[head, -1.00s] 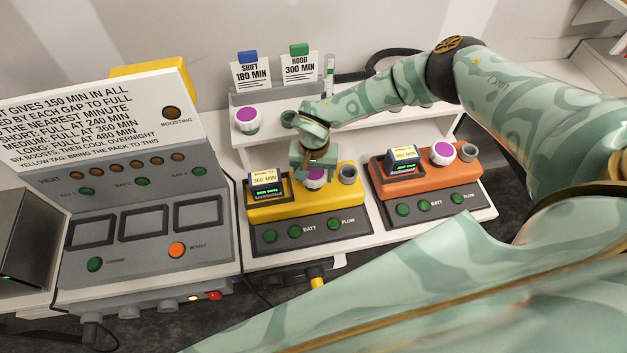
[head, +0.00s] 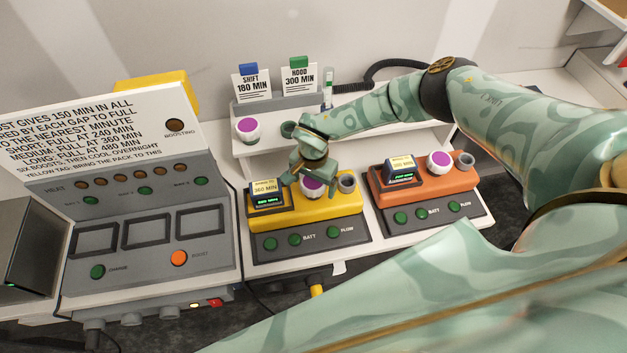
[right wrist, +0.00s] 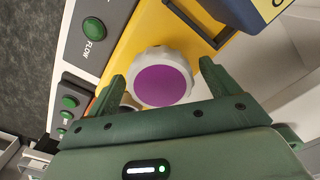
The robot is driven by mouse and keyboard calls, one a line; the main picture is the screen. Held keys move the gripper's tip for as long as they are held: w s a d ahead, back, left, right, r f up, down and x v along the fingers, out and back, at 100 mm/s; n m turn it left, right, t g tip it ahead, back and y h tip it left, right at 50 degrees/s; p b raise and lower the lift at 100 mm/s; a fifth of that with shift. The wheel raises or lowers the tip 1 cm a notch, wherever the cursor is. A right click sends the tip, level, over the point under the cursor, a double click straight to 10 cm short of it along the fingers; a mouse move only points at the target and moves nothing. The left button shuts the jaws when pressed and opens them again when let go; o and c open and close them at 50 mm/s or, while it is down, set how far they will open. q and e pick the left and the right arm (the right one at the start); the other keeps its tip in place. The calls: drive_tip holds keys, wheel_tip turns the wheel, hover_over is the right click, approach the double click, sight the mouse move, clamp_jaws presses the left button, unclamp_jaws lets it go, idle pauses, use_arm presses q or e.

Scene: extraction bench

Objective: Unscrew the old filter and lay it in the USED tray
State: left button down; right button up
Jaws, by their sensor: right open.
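A white ribbed filter with a purple top (head: 312,187) stands upright on the yellow unit (head: 330,212). It also shows in the right wrist view (right wrist: 163,84). My right gripper (head: 310,178) is over the yellow unit at this filter. In the right wrist view its open fingers (right wrist: 166,82) are on either side of the filter, with gaps between. Similar purple-topped filters sit on the orange unit (head: 438,160) and on the back shelf (head: 247,128). I cannot make out a tray marked USED. My left gripper is not in view.
A yellow-labelled pack (head: 266,195) sits left of the filter and a grey round port (head: 347,183) right of it. The orange unit (head: 425,190) stands to the right, the grey charger (head: 150,230) to the left. Cards (head: 251,85) stand behind.

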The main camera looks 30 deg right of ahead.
drive_tip(key=m+p, duration=0.1)
drive_tip(key=m, duration=0.3)
drive_tip(key=shift+r, duration=0.15)
drive_tip(key=m+p, duration=0.2)
drive_tip(key=m, duration=0.2)
drive_tip(key=m+p, duration=0.1)
drive_tip(key=m, duration=0.2)
drive_tip(key=shift+m, duration=1)
drive_tip(key=shift+f, duration=0.2)
drive_tip(key=shift+c, duration=0.4)
